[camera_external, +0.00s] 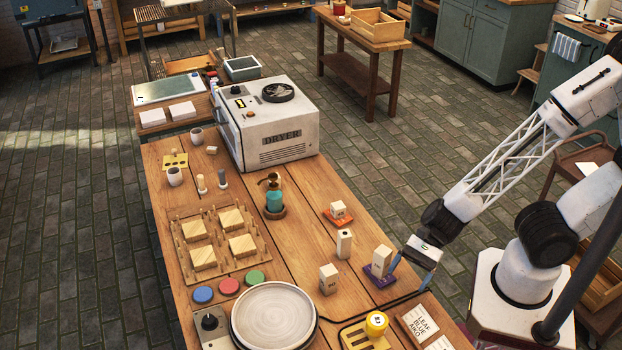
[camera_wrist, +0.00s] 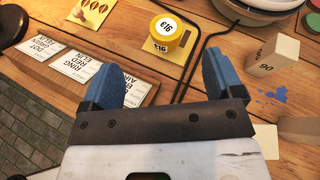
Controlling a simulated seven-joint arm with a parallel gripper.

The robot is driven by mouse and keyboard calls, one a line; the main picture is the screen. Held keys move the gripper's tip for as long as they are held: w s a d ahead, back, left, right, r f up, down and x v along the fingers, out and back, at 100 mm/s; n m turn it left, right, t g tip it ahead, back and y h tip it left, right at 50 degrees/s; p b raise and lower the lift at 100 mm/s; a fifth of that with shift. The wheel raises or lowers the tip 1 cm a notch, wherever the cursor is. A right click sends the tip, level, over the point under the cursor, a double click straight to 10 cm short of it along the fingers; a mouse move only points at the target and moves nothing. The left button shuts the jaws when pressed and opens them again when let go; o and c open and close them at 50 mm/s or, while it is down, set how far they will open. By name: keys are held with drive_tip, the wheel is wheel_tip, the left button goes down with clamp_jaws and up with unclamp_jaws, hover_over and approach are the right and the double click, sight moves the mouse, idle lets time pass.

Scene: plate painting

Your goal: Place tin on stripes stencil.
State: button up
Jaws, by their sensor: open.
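The tin (camera_external: 376,322) is a short yellow cylinder with a white label on its lid. My gripper (camera_external: 411,272) is open and empty above the table's right edge, up and right of the tin. Its two blue fingers (camera_wrist: 160,80) are spread wide and apart from the tin.
A second yellow stencil with leaf cut-outs (camera_wrist: 92,12) lies near the tin. Printed cards (camera_external: 418,321) lie to the tin's right. A round plate (camera_external: 273,318) is on its left. A dark cable runs close by. Pale blocks (camera_external: 329,278) stand farther back on the table.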

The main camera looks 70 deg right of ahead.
drive_tip(key=s+d+r+n+h, duration=0.2)
drive_tip(key=d+r+n+h, duration=0.2)
drive_tip(key=d, duration=0.5)
drive_tip(key=s+d+r+n+g+h, duration=0.1)
drive_tip(key=d+r+n+h, duration=0.3)
drive_tip(key=d+r+n, duration=0.5)
drive_tip(key=s+d+r+n+h, duration=0.4)
drive_tip(key=d+r+n, duration=0.2)
drive_tip(key=d+r, duration=0.3)
drive_tip(key=shift+d+r+n+g+h, duration=0.15)
drive_tip(key=shift+d+n+g+h, duration=0.15)
drive_tip(key=shift+d+n, duration=0.1)
